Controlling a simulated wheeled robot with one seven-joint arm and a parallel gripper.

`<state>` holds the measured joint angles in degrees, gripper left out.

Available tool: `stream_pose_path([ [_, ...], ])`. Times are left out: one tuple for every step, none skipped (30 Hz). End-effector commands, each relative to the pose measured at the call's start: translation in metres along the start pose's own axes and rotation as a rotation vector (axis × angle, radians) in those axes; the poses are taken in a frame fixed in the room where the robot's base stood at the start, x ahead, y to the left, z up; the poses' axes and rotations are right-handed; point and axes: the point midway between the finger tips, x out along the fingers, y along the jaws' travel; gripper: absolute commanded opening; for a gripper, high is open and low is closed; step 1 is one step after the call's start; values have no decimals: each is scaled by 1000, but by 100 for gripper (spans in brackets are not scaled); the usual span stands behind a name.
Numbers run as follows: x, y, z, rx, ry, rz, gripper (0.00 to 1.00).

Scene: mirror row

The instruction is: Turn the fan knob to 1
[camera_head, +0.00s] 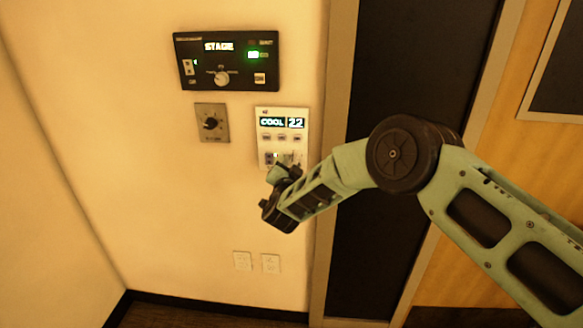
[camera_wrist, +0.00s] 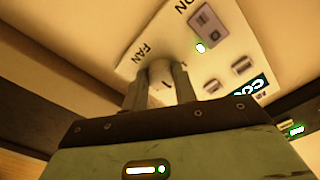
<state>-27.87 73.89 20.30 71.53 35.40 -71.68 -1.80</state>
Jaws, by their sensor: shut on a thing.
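The white thermostat panel (camera_head: 283,146) is on the wall, with a display reading "COOL 22". In the wrist view the panel (camera_wrist: 185,40) fills the upper middle, with the words FAN and ON printed on it. The fan knob (camera_wrist: 161,75) is a pale round knob beside the FAN label. My gripper (camera_wrist: 160,88) has a finger on each side of the knob and is shut on it. I cannot read the knob's setting. In the head view my gripper (camera_head: 278,178) covers the lower part of the panel.
A black STAGE panel (camera_head: 227,60) with a white knob is above, and a grey dial plate (camera_head: 211,123) is left of the thermostat. Two wall plates (camera_head: 256,262) are below. A dark door (camera_head: 385,230) in a frame stands to the right.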

Motion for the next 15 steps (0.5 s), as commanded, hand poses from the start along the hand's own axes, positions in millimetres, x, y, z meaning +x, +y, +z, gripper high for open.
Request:
stream_pose_path([
  [0,1,1,-17,0,0,5],
  [0,1,1,-29,0,0,5],
  [0,1,1,-48,0,-1,5],
  [0,1,1,-65,0,-1,5],
  [0,1,1,-82,1,-1,5],
  [0,1,1,-109,2,0,5],
  [0,1,2,-132,2,0,5],
  [0,1,2,-154,1,-1,5],
  [0,1,2,-188,1,-2,5],
  [0,2,2,-215,1,-1,5],
  [0,2,2,-241,1,-1,5],
  [0,2,2,-278,1,-1,5],
  [0,2,2,-307,1,-1,5],
  [-1,2,2,-335,1,-1,5],
  [-1,2,2,-373,1,-1,5],
])
